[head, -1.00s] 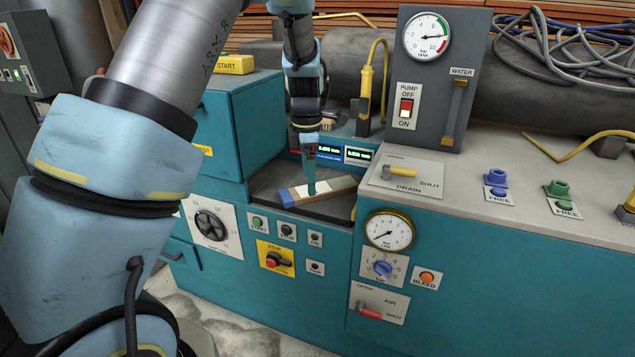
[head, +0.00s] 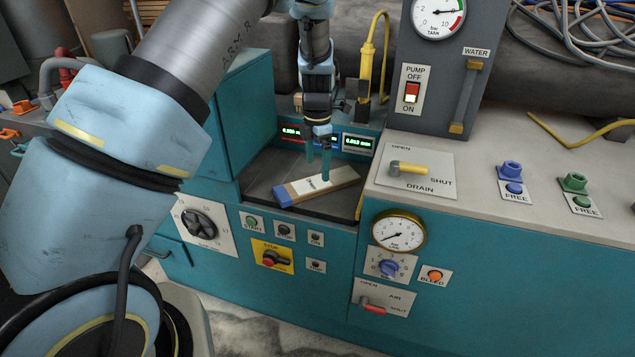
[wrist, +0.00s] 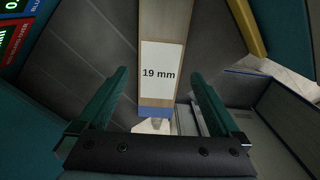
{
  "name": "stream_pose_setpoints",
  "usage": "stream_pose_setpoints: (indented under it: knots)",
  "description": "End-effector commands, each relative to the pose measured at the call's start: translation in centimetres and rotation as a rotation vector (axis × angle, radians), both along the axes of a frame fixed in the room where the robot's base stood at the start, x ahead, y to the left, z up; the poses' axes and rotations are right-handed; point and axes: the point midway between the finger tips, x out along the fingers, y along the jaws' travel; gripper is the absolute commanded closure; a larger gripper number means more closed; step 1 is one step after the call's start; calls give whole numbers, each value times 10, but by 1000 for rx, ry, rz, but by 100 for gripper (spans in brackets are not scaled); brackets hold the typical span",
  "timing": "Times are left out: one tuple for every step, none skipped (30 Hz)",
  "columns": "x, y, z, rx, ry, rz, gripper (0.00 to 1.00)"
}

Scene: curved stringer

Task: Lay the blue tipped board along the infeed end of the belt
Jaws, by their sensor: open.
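The blue tipped board (head: 335,182) lies flat on the dark belt (head: 262,172), its blue end to the left, set at an angle to the belt's front edge. It is pale wood with a white label. In the wrist view the board (wrist: 163,20) shows a "19 mm" label and its blue tip at the bottom. My gripper (head: 318,170) is open, pointing down over the board. In the wrist view its two green fingers (wrist: 158,80) stand apart on either side of the board, with gaps on both sides. I cannot tell how far above the belt the fingertips are.
The belt bed is recessed between a teal cabinet (head: 235,115) on the left and a grey-topped counter (head: 480,190) on the right. Digital readouts (head: 357,142) stand behind it. A gauge panel (head: 435,85) rises at back right. Buttons and dials cover the front.

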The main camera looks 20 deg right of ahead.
Motion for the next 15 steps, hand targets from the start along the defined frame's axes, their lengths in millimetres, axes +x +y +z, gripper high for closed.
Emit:
stream_pose_setpoints:
  knots:
    - [0,0,-2,1,0,0,0]
    - [0,0,-4,1,0,0,0]
    - [0,0,-7,2,1,0,0]
    - [0,0,-9,2,2,0,0]
    - [0,0,-13,2,3,0,0]
    - [0,0,-18,3,3,1,0]
    - [0,0,-22,3,3,1,0]
    - [0,0,-27,3,3,1,0]
    - [0,-1,-32,2,3,1,0]
    - [0,-1,-37,3,3,0,0]
    - [0,-1,-41,2,2,0,0]
    - [0,-2,-45,1,1,0,0]
    - [0,-2,-48,1,1,0,0]
    - [0,-2,-50,1,1,0,0]
    - [0,-2,-52,0,1,0,0]
